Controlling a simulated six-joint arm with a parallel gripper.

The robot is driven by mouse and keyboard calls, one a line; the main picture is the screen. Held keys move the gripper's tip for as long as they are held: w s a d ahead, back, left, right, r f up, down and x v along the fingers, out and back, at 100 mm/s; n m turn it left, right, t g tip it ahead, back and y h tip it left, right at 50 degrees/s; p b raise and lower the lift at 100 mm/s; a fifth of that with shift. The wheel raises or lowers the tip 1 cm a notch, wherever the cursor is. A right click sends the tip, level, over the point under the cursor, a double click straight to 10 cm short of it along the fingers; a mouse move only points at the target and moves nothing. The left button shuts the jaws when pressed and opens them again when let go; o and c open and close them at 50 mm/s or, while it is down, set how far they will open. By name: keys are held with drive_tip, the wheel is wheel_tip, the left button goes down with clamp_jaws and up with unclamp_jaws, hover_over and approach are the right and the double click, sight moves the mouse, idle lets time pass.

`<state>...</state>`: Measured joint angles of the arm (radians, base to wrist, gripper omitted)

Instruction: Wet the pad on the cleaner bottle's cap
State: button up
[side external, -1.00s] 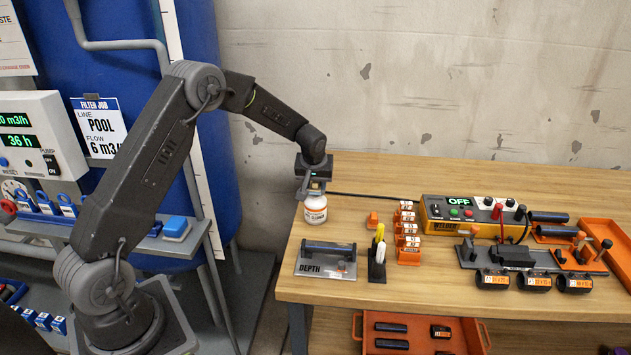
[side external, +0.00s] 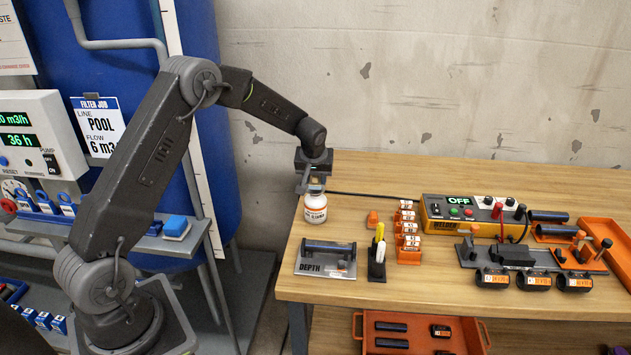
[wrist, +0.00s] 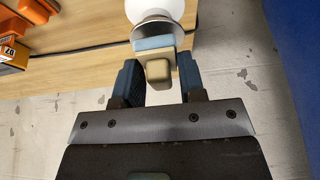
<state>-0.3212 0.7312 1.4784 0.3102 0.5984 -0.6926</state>
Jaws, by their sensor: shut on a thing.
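The white cleaner bottle (side external: 315,212) with an orange-banded label stands upright near the left end of the bench in the side view. Its white top (wrist: 153,12) shows at the upper edge of the wrist view. My gripper (side external: 312,182) is just above and behind the bottle. In the wrist view its blue fingers (wrist: 158,66) are shut on a beige block (wrist: 157,71) that carries a light blue pad (wrist: 154,43). The pad overlaps the rim of the bottle's top there; I cannot tell whether it touches.
A black cable (side external: 360,195) runs behind the bottle. The bench's left edge is close.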

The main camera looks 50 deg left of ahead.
drive_tip(key=shift+r, duration=2.65)
